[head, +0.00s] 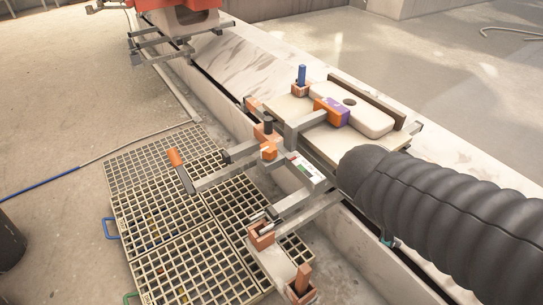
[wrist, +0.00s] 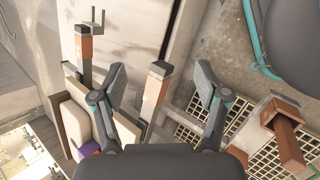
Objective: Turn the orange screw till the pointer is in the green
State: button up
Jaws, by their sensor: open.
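In the head view, a small gauge plate (head: 305,168) with a pale face and a green patch sits on the near side of the clamp frame; I cannot make out its pointer. An orange cross-shaped part (head: 267,140) stands beside it, and a crank with an orange grip (head: 175,157) sticks out to the left. I cannot tell which is the orange screw. My gripper (wrist: 160,78) is open and empty in the wrist view. A brown-orange post with a grey top (wrist: 156,88) shows between its fingers, apparently beyond them. The head view does not clearly show the gripper.
A pale slab (head: 370,118) with an orange-and-purple block (head: 332,111) lies on the frame, near a blue-topped post (head: 301,76). Brown clamp blocks (head: 301,285) stand at the front. Floor gratings (head: 165,215) lie left of the long stone ledge (head: 460,165). A hose (head: 40,187) crosses the floor.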

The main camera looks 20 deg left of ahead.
jog(key=w+a+f+n+t+h+b, duration=0.2)
jog(key=w+a+n+t+b, duration=0.15)
jog(key=a+n, duration=0.3)
jog(key=n+t+y+b, duration=0.4)
jog(key=n+t+y, duration=0.5)
jog(key=n, duration=0.8)
send_near(265, 156)
jog(key=shift+m+t+h, duration=0.25)
jog(key=shift+t+h, duration=0.4)
jog(key=shift+h, duration=0.05)
jog(key=w, duration=0.8)
jog(key=w+f+b, duration=0.1)
jog(key=w, duration=0.3)
jog(key=shift+w+a+f, duration=0.1)
jog(key=shift+w, duration=0.1)
jog(key=c, duration=1.2)
